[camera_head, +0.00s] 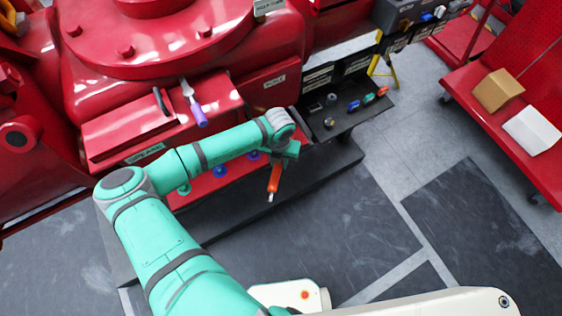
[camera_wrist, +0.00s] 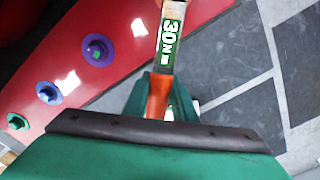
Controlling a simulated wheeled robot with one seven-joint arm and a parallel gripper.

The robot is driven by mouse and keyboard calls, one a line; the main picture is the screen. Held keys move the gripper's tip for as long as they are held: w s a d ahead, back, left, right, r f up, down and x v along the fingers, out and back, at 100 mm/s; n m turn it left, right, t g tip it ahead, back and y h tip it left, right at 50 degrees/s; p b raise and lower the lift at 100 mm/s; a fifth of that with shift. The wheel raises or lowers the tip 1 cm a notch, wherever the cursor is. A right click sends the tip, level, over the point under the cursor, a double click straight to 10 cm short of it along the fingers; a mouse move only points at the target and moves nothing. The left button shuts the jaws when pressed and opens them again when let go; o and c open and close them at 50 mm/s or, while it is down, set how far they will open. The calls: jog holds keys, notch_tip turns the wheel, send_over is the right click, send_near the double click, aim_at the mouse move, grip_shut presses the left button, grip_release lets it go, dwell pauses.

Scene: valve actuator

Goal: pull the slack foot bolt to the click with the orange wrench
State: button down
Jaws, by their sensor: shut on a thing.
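I cannot tell which bolt is slack.
A purple-handled tool (camera_head: 198,112) lies on the red housing ledge. A dark shelf (camera_head: 345,119) holds small tools and sockets. Grey floor (camera_head: 340,225) is clear.

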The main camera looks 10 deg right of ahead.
jog(key=shift+w+a, duration=0.15)
dwell(0.3)
jog(key=shift+w+a+m, duration=0.1)
jog(key=shift+a+m, duration=0.1)
jog(key=shift+m, duration=0.1)
jog(key=shift+r, duration=0.3)
